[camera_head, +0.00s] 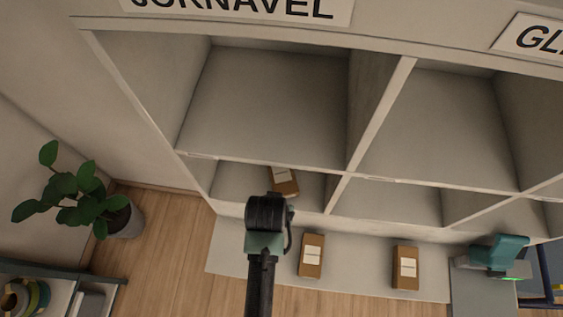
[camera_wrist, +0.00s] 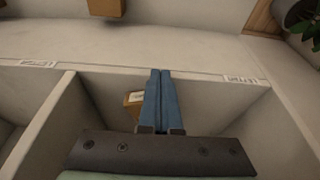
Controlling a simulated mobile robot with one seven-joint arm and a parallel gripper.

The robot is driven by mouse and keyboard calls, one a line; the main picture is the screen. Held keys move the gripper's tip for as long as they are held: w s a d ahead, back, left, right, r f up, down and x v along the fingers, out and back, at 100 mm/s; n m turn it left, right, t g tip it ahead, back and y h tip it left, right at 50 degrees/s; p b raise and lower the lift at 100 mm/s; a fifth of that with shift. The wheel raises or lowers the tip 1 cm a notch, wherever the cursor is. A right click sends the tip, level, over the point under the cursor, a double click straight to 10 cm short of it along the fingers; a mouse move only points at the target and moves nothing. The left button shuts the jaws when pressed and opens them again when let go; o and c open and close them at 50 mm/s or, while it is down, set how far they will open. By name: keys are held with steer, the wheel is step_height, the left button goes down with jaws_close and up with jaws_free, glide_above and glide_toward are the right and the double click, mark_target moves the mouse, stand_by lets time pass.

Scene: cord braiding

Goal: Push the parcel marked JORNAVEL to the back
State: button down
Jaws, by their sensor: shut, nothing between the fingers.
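A brown parcel (camera_head: 284,181) with a pale label lies in the lower left compartment, below the large JORNAVEL sign (camera_head: 240,8). The writing on its label is too small to read. In the wrist view the parcel (camera_wrist: 133,98) shows just left of my blue fingers, partly hidden by them. My gripper (camera_wrist: 161,72) is shut and empty, with its fingers over that compartment. I cannot tell whether they touch the parcel. In the head view my wrist hides the fingers and covers part of the compartment's front.
Two other labelled parcels (camera_head: 311,256) (camera_head: 405,268) stand on the pale ledge (camera_head: 350,285) in front. A divider (camera_head: 337,192) bounds the compartment on the right. A teal device (camera_head: 497,254) sits at the right; a potted plant (camera_head: 75,190) stands at the left.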

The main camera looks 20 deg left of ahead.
steer(key=shift+w, duration=0.1)
steer(key=shift+w+a, duration=0.25)
steer(key=shift+w, duration=0.45)
steer(key=shift+s, duration=0.15)
steer(key=shift+s+d, duration=0.15)
steer(key=shift+s, duration=0.2)
steer(key=shift+p, duration=0.3)
step_height(320, 180, up, 7)
steer(key=p, duration=0.7)
